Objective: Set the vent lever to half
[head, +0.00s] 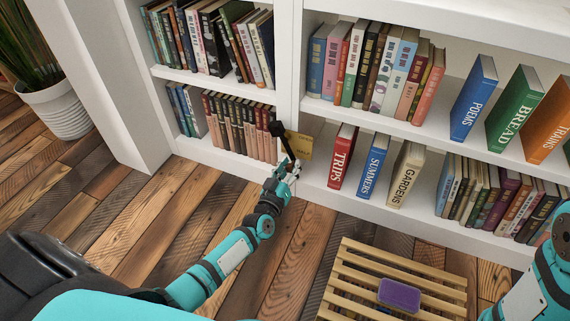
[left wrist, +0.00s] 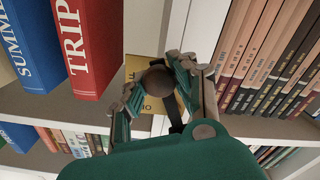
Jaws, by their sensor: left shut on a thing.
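The vent lever (head: 284,141) is a dark bar at the white bookcase upright. A dark block is at its upper end, and it runs down to my left gripper (head: 289,166). A brass-coloured label plate (head: 299,146) is beside it; its lettering is too small to read. In the left wrist view the lever's round dark brown knob (left wrist: 157,81) sits between the fingertips of my left gripper (left wrist: 158,88), which is shut on it. Part of the plate (left wrist: 147,103) shows behind the knob. My right gripper is out of view.
Red TRIPS (head: 341,157), blue SUMMERS (head: 374,167) and cream GARDENS (head: 406,174) books stand right of the lever. Brown books (head: 240,125) stand on its left. A slatted wooden stand (head: 350,283) with a purple box (head: 399,295) is on the plank floor.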

